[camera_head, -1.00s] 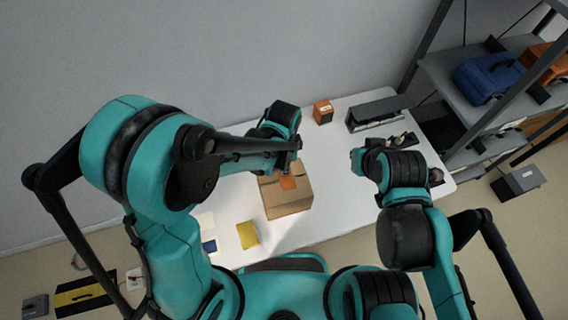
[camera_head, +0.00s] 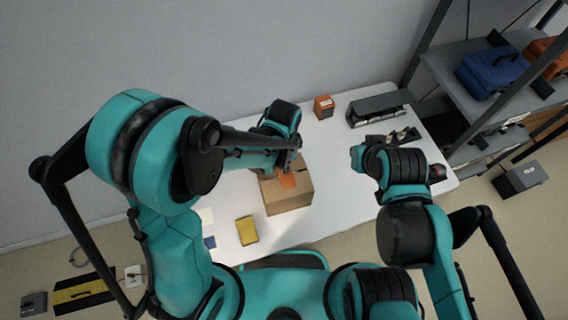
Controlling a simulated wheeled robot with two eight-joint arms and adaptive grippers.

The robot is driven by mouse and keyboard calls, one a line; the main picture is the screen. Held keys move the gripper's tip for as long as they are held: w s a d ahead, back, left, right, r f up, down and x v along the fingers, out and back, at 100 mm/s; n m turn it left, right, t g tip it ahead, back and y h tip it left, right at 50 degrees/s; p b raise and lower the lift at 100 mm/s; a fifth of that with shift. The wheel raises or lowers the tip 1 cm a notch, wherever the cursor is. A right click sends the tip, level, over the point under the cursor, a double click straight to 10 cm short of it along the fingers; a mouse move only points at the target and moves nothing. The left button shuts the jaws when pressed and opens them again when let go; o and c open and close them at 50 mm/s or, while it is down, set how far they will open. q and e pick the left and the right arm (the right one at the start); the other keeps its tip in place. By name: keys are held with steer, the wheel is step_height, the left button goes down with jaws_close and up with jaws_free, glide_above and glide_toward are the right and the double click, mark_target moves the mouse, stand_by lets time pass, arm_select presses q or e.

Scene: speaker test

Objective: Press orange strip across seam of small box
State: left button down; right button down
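The small cardboard box (camera_head: 290,197) stands on the white table, left of its middle. An orange strip (camera_head: 287,180) shows at the top of the box, just below my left gripper (camera_head: 284,166). My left gripper is over the far part of the box top. Its fingers are mostly hidden by the arm, so I cannot tell if they hold the strip or only touch it. My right gripper (camera_head: 408,135) is over the right side of the table, apart from the box, with its fingers spread and nothing seen between them.
An orange box (camera_head: 323,107) and a dark grey device (camera_head: 379,107) stand at the table's back. A yellow pad (camera_head: 247,230) lies left of the cardboard box. A shelf with a blue case (camera_head: 492,72) stands at the right. The table (camera_head: 340,205) is clear right of the box.

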arm_select(q)
steer(key=shift+f+b, duration=2.5)
steer(key=shift+f, duration=0.2)
steer(key=c, duration=1.6)
jaws_free()
steer(key=shift+o, duration=0.2)
steer(key=shift+r+p, duration=3)
steer(key=shift+r, duration=1.1)
steer(key=shift+f, duration=0.1)
